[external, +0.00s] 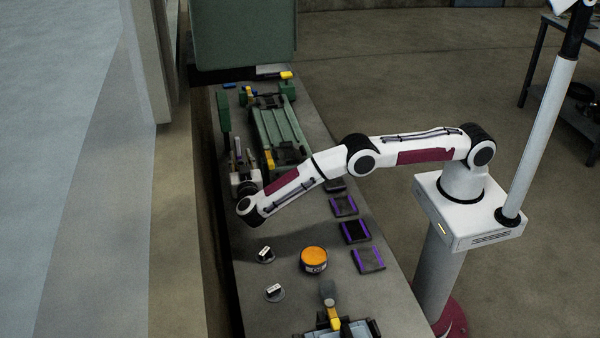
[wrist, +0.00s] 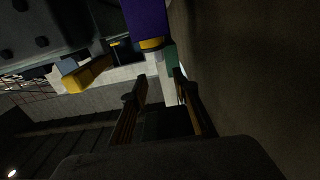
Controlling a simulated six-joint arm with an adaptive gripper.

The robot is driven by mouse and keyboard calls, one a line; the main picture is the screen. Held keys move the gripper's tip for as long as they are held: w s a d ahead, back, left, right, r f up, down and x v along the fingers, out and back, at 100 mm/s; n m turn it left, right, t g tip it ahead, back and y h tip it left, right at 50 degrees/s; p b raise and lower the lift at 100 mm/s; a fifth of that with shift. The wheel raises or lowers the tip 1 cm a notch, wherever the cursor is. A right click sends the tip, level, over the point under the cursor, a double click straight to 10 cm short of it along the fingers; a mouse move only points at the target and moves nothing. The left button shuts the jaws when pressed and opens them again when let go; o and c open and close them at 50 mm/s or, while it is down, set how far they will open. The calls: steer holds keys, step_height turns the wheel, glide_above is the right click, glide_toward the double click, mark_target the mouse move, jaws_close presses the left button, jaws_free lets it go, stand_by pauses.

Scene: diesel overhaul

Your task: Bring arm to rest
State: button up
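My arm reaches left from its white pedestal over the long bench, its forearm sloping down to the wrist. My gripper (external: 238,156) points away toward the far end of the bench, beside the green machine assembly (external: 278,132), and is small in the external view. In the wrist view my gripper's (wrist: 160,76) two fingers stand apart with a gap between them. I see nothing clearly held; pale and green surfaces show behind the gap. A purple part with a yellow end (wrist: 149,25) is just beyond the fingertips. Whether anything touches the fingers I cannot tell.
An orange-topped tin (external: 313,259), two small dark knobs (external: 265,255) and several purple-edged dark pads (external: 356,231) lie on the bench (external: 255,300). A yellow-and-grey fixture (external: 334,322) is at the near end. A green cabinet (external: 245,35) stands at the far end. A wall runs along the left.

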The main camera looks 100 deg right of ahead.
steer(key=shift+r, duration=0.1)
steer(key=w+r+n+t+y, duration=0.15)
steer(key=w+r+t, duration=0.3)
steer(key=r, duration=0.75)
steer(key=w+r+m+t+y, duration=0.1)
steer(key=w+r+t+y, duration=0.3)
steer(key=r, duration=0.7)
steer(key=s+a+r+n+t+y, duration=0.4)
steer(key=a+r, duration=0.3)
steer(key=a, duration=0.1)
steer(key=s+a+r+n+t+y, duration=0.35)
steer(key=a+r+n, duration=0.2)
steer(key=a, duration=0.25)
steer(key=s+a+f+n+g+y, duration=0.25)
steer(key=s+a, duration=0.35)
steer(key=s, duration=0.4)
steer(key=s+a+f+n+g+y, duration=0.1)
steer(key=s+a+n+y, duration=0.3)
steer(key=s, duration=0.6)
steer(key=s+f+g, duration=0.2)
steer(key=s+f, duration=0.3)
steer(key=s, duration=0.4)
steer(key=s+f+n+g+h, duration=0.1)
steer(key=s+f, duration=0.4)
steer(key=s, duration=0.5)
steer(key=s+f+g, duration=0.4)
steer(key=s+f, duration=0.1)
steer(key=s, duration=0.4)
steer(key=shift+s+d+f, duration=0.35)
steer(key=shift+d, duration=0.1)
